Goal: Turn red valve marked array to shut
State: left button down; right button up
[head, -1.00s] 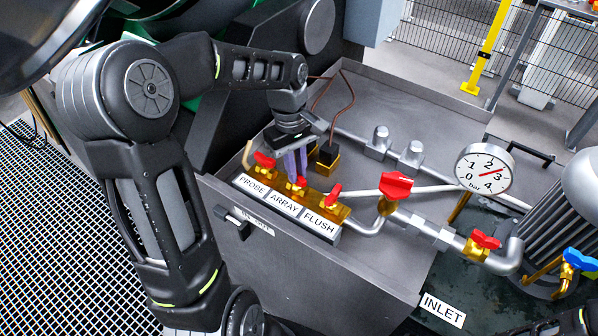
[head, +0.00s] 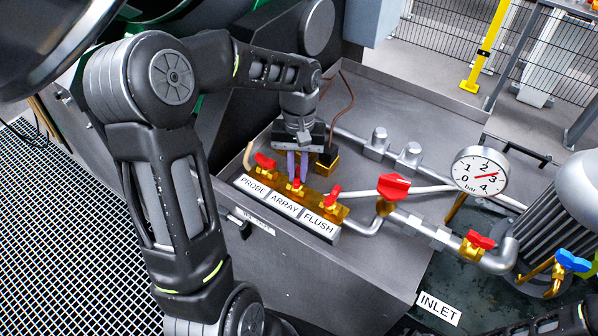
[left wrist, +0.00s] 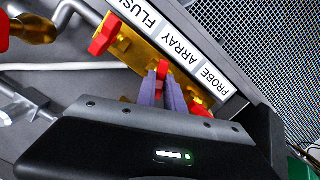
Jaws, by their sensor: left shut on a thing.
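The red ARRAY valve handle (head: 298,185) is the middle of three on a brass manifold, above the ARRAY label (head: 285,205). My left gripper (head: 297,179) reaches down from above with its purple fingers shut on this handle. In the left wrist view the fingertips (left wrist: 162,76) close around the red ARRAY handle (left wrist: 163,66), hiding part of it. The handle's exact angle is hard to tell. The red PROBE handle (head: 265,161) and red FLUSH handle (head: 333,191) sit close on either side. My right gripper is not in view.
A larger red valve (head: 393,187), another red valve (head: 482,240) and a blue valve (head: 573,260) stand to the right. A pressure gauge (head: 480,171) stands behind the pipes. The grey tray wall (head: 360,290) is in front of the manifold.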

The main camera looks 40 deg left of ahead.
pick_arm(q)
jog(key=shift+m, duration=0.6)
jog(key=m+p, duration=0.1)
jog(key=m, duration=0.2)
jog(key=shift+d+r+m+y, duration=0.1)
jog(key=shift+m+y, duration=0.3)
jog(key=c, duration=1.3)
grip_release()
jog(key=shift+r+p, duration=2.55)
jog(key=shift+r, duration=0.9)
